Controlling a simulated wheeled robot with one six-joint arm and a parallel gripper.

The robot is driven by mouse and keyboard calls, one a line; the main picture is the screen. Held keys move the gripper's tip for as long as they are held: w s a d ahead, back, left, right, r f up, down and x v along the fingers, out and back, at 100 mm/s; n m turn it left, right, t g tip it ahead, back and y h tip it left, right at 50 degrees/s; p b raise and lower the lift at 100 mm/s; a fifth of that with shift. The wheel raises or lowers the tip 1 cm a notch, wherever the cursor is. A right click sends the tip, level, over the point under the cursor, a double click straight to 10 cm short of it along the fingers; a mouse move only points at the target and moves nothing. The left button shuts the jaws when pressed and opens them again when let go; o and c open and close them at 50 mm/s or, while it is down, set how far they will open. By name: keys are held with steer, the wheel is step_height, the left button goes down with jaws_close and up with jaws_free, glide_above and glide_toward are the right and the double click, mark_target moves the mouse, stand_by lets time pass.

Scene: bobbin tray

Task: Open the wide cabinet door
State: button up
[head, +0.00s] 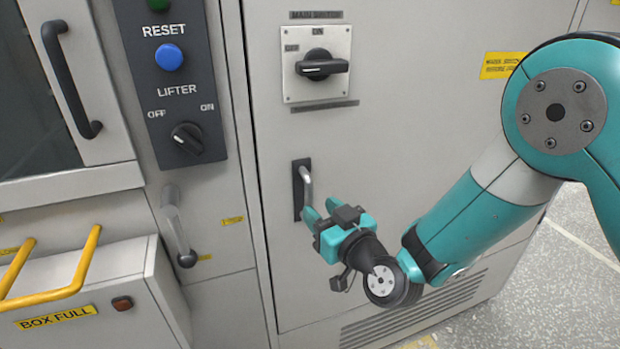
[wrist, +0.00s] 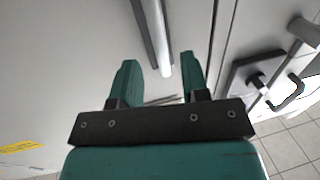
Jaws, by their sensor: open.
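The wide cabinet door (head: 420,130) is light grey and looks shut, with a narrow seam along its left edge. Its handle (head: 306,184) is a silver lever on a dark recessed plate near that left edge. My gripper (head: 320,212), with teal fingers, is open just below and right of the handle. In the wrist view the handle (wrist: 160,45) comes down from the top, its lower end between the lines of the two open fingers (wrist: 159,62). I cannot tell whether the fingertips reach around it or stop short. Nothing is held.
A rotary main switch (head: 319,68) sits on the door above the handle. Left of the seam are a control panel (head: 172,90) and a lever (head: 178,225). A yellow-railed box (head: 100,290) juts out at lower left. Speckled floor (head: 560,270) is open at right.

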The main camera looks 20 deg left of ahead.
mark_target(311, 201)
steer(key=p+x, duration=0.3)
steer(key=shift+r, duration=0.3)
steer(key=shift+w+a+f+p, duration=0.3)
steer(key=shift+w+a+p, duration=0.35)
steer(key=shift+p, duration=0.35)
jaws_close()
